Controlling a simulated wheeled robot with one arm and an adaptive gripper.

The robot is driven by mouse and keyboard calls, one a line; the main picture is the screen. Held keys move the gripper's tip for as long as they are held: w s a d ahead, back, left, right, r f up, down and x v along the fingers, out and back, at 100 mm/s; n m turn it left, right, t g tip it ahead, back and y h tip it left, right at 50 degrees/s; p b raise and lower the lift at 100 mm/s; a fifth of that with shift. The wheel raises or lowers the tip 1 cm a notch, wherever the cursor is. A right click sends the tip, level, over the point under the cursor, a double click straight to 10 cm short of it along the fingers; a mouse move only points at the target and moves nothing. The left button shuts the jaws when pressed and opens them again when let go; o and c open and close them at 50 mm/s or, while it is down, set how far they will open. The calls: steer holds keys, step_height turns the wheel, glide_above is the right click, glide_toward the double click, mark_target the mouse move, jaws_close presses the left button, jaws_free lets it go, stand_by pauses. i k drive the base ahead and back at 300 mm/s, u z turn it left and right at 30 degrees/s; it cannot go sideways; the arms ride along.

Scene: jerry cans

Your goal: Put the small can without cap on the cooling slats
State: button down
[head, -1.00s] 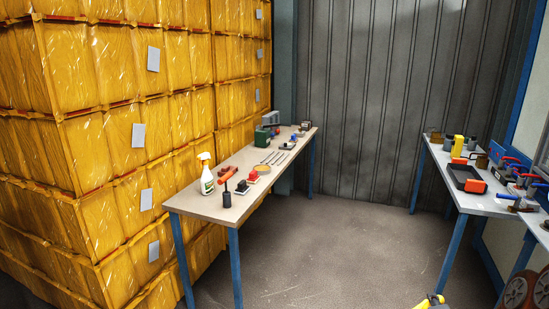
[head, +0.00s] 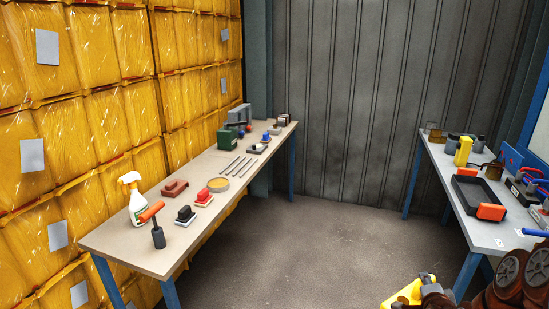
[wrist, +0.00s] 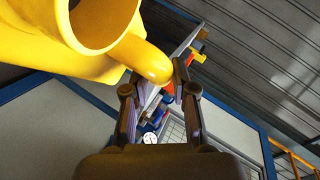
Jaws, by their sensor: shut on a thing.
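A small yellow can (wrist: 95,40) fills the upper left of the wrist view, its round mouth open and without a cap. My gripper (wrist: 158,82) is shut on the can's handle. In the head view the yellow can (head: 403,296) shows at the bottom edge, partly cut off and partly hidden by my arm. Several thin grey parallel slats (head: 237,167) lie on the left table (head: 150,255), past the round yellow tin. Nothing rests on the slats. The held can is well to the right of that table, over the floor side.
The left table also holds a spray bottle (head: 135,200), an orange-handled tool (head: 157,235), brushes, a round tin (head: 212,184) and a green box (head: 228,138). The right table (head: 475,230) holds a black tray, another yellow object (head: 463,150) and tools. The floor between is clear.

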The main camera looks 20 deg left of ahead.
mark_target(237, 167)
steer(key=i, duration=1.95)
steer(key=u, duration=2.05)
